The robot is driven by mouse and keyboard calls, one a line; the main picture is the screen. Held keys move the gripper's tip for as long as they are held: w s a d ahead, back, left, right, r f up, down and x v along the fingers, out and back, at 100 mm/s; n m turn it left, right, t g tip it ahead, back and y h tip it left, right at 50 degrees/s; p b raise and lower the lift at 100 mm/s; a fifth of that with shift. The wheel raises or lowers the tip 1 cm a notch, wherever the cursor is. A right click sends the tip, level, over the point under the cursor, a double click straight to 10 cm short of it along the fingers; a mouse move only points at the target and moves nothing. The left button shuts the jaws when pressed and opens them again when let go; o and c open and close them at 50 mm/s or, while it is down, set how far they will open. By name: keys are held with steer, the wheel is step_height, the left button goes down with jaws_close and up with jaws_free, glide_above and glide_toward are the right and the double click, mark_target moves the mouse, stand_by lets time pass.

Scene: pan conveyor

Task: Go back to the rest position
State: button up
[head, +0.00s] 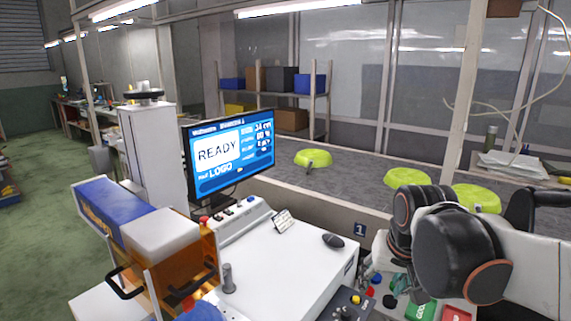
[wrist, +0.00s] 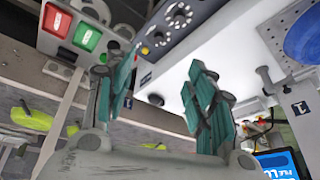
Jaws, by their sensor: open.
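My gripper (wrist: 161,75) is in the wrist view, with its two teal-padded fingers spread wide and nothing between them. In the head view my dark arm joints fill the lower right, and my gripper's fingers cannot be made out. Three lime-green pans lie on the grey conveyor (head: 360,185): one at the middle (head: 313,157), one further right (head: 407,178) and one partly behind my arm (head: 477,198). Green pans also show at the left of the wrist view (wrist: 32,119). My gripper is apart from them.
An orange and white machine (head: 165,250) stands at the left. Red and green buttons (wrist: 87,36) and a control panel (wrist: 165,30) are near my fingers in the wrist view.

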steer(key=s+f+n+t, duration=0.1)
steer(key=s+n+t, duration=0.1)
steer(key=s, duration=1.1)
steer(key=shift+f+t, duration=0.2)
steer(key=shift+t, duration=0.2)
